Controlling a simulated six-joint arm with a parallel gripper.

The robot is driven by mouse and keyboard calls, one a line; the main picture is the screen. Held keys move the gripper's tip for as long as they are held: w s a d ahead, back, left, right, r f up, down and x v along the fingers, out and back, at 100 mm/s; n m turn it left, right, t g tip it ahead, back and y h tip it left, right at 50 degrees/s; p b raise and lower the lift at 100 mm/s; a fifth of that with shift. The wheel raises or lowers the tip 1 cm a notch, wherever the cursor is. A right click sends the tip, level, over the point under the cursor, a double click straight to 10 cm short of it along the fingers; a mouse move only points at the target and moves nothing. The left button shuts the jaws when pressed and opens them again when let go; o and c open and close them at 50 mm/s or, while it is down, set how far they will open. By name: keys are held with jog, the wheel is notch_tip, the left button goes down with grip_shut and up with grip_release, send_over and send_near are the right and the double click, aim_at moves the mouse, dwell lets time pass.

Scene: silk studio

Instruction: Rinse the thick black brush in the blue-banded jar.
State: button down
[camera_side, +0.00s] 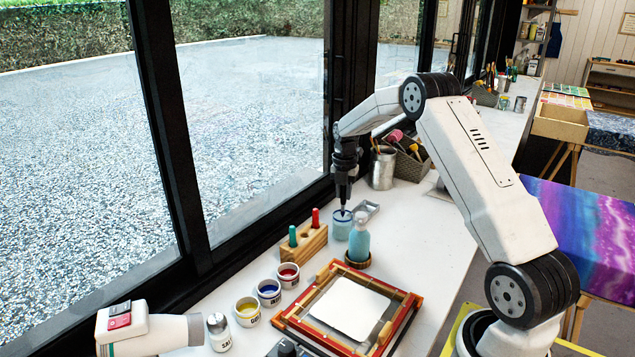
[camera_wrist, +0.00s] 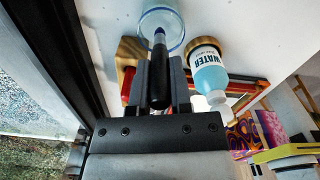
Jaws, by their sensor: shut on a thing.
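My gripper (camera_side: 343,192) points straight down above the blue-banded jar and is shut on the thick black brush. In the wrist view the brush's black handle (camera_wrist: 157,88) lies between the two fingers, and its lower end overlaps the jar's round mouth. The blue-banded jar (camera_side: 341,230) is clear with bluish water and stands upright on the white bench; its rim also shows in the wrist view (camera_wrist: 180,42). The brush's lower end is at or inside the jar's mouth. I cannot tell how deep it reaches.
A water bottle (camera_side: 358,242) stands close to the jar. A wooden brush block (camera_side: 304,247) holds a green and a red brush. Paint pots (camera_side: 268,292), a red-framed screen (camera_side: 347,310), a metal can (camera_side: 382,168) and a basket (camera_side: 410,165) are nearby. The window frame runs behind.

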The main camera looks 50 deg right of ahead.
jog(key=shift+s+a+r, duration=0.1)
jog(key=shift+a+r, duration=0.05)
jog(key=shift+r, duration=1.45)
jog(key=shift+f, duration=0.2)
